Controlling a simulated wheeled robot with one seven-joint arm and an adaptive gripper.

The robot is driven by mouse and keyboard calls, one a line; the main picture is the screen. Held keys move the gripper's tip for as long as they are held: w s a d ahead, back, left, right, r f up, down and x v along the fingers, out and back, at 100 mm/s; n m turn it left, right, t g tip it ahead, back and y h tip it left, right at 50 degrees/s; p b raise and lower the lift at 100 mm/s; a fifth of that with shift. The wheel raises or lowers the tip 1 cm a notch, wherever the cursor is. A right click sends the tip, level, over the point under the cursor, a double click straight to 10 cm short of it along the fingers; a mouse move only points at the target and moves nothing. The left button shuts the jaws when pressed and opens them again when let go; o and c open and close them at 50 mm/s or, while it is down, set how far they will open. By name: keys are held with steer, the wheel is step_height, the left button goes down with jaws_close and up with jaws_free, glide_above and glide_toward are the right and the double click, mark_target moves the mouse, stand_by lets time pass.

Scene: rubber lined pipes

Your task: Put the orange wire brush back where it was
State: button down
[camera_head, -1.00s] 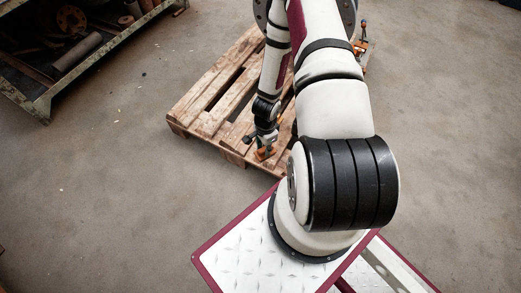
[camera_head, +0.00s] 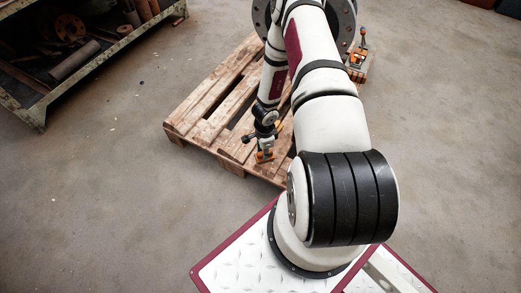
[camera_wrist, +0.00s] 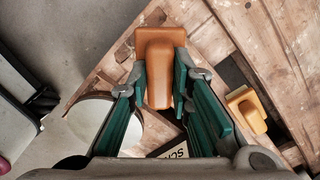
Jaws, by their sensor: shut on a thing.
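The orange wire brush (camera_wrist: 157,45) shows in the wrist view as a rounded orange body with a wider end at the top. My gripper (camera_wrist: 160,68) is shut on it, with a green-padded finger on each side. In the head view my gripper (camera_head: 264,148) points down over the near part of the wooden pallet (camera_head: 205,132), with the orange brush (camera_head: 265,157) at its tip. I cannot tell whether the brush touches the boards. Its bristles are hidden.
A second orange piece (camera_wrist: 246,108) lies by the pallet boards, right of my gripper in the wrist view. A flanged pipe (camera_head: 345,22) and an orange fixture (camera_head: 357,68) stand at the back, partly behind my arm. A metal shelf (camera_head: 85,60) is far left.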

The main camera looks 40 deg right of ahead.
steer(key=shift+w+d, duration=0.2)
steer(key=shift+w, duration=0.35)
steer(key=shift+w+d, duration=0.2)
steer(key=shift+w, duration=0.3)
steer(key=shift+w+d+f, duration=0.2)
steer(key=shift+w+f, duration=0.05)
steer(key=shift+w, duration=0.15)
steer(key=shift+w+d, duration=0.2)
steer(key=shift+w, duration=0.4)
steer(key=shift+w+f+b, duration=0.1)
steer(key=shift+f+b, duration=1.05)
steer(key=shift+f, duration=0.55)
steer(key=c, duration=1.4)
jaws_free()
steer(key=shift+f, duration=0.1)
steer(key=shift+c, duration=0.2)
